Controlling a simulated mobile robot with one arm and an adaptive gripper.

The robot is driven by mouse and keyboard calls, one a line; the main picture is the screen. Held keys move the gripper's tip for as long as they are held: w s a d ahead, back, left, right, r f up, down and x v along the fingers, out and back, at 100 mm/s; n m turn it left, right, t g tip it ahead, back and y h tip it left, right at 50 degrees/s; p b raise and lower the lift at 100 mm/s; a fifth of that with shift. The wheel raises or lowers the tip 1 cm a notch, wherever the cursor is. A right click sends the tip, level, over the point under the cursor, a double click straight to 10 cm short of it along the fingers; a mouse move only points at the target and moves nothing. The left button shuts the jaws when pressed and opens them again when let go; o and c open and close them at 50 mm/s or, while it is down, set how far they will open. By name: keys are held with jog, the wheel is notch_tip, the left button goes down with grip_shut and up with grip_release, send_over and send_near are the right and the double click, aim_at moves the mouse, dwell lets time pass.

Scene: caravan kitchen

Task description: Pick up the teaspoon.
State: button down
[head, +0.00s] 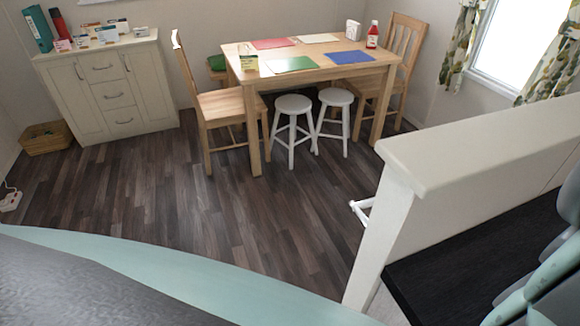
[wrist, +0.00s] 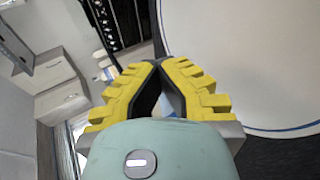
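No teaspoon can be made out in the head view or the wrist view. My gripper (wrist: 159,64) shows in the wrist view with its two yellow ridged fingers leaning together. Their dark tips meet at the top, and I see nothing held between them. A large white round surface with a thin blue line near its edge (wrist: 245,60) fills the right of the wrist view, beyond the fingers; I cannot tell how far it is from them. In the head view the gripper itself is out of the picture.
A wooden table (head: 327,70) with coloured mats stands at the back, with chairs and white stools (head: 292,104) around it. A cream cabinet (head: 110,88) is at left. A cream partition (head: 470,150) and black surface (head: 480,262) are near right. The dark floor (head: 200,215) between is clear.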

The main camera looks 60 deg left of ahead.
jog(key=s+d, duration=0.2)
jog(key=s, duration=0.1)
jog(key=s+d, duration=0.2)
jog(key=s, duration=0.2)
jog(key=s+d+r, duration=0.1)
jog(key=s+d, duration=0.1)
jog(key=s, duration=0.2)
jog(key=shift+s+d+r, duration=0.1)
jog(key=shift+s+d, duration=0.05)
jog(key=shift+d, duration=0.25)
jog(key=c, duration=1.7)
grip_release()
jog(key=o, duration=1.4)
jog(key=shift+c, duration=0.2)
jog(key=shift+c, duration=0.2)
